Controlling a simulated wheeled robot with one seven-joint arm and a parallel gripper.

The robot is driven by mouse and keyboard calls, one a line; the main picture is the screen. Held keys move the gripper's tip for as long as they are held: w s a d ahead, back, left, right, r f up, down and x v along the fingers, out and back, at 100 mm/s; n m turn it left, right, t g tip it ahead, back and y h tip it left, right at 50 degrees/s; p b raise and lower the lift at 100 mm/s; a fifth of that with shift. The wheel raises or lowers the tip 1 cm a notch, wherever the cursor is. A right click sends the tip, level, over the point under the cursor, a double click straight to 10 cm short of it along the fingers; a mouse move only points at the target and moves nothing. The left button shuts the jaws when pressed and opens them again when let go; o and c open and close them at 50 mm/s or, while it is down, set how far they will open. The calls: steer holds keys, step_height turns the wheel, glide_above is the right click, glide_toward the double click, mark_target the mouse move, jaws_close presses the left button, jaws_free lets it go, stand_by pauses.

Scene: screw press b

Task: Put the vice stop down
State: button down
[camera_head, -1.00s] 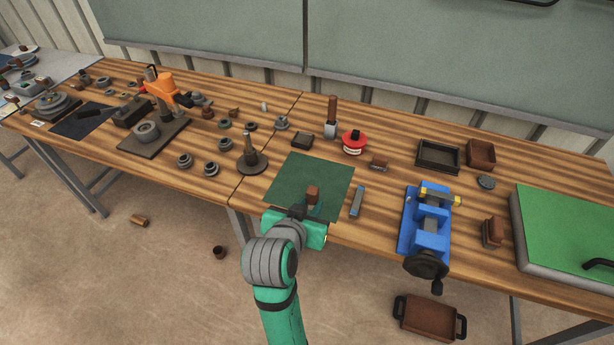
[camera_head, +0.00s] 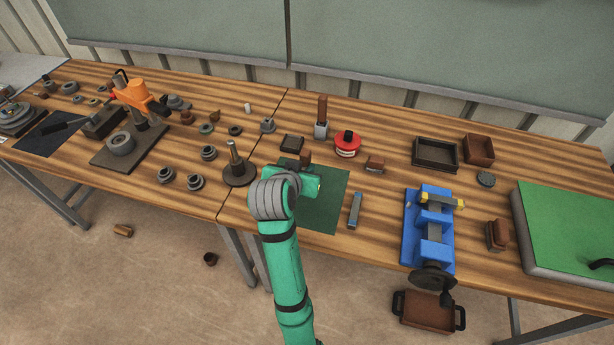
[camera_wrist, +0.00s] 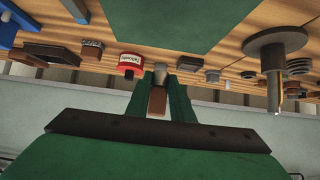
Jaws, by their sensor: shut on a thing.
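The vice stop appears to be the small brown block (camera_head: 305,158) at the far end of my gripper (camera_head: 304,168). My gripper is shut on it, over the far left part of the dark green mat (camera_head: 322,212). In the wrist view a brown patch (camera_wrist: 157,102) shows between the two green fingers (camera_wrist: 160,88). The lower part of the block is hidden by my gripper in the head view. I cannot tell how high it is above the surface.
A black block (camera_head: 292,143) is just beyond my gripper. A brown-handled tool (camera_head: 321,128) and a red round thing (camera_head: 347,145) stand behind. A spindle on a round base (camera_head: 237,172) is at left. A grey bar (camera_head: 355,210) and blue vice (camera_head: 430,225) are at right.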

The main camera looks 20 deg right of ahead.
steer(key=w+f, duration=0.1)
steer(key=f, duration=0.1)
steer(key=w+d+f, duration=0.2)
steer(key=w+f, duration=0.1)
steer(key=shift+d+f, duration=0.15)
steer(key=shift+f, duration=0.15)
steer(key=shift+w+f, duration=0.15)
steer(key=shift+f, duration=1.5)
steer(key=shift+f, duration=0.6)
steer(key=c, duration=1.6)
jaws_free()
steer(key=shift+o, duration=0.2)
steer(key=shift+r, duration=0.2)
steer(key=v, duration=1.2)
steer(key=shift+r, duration=0.35)
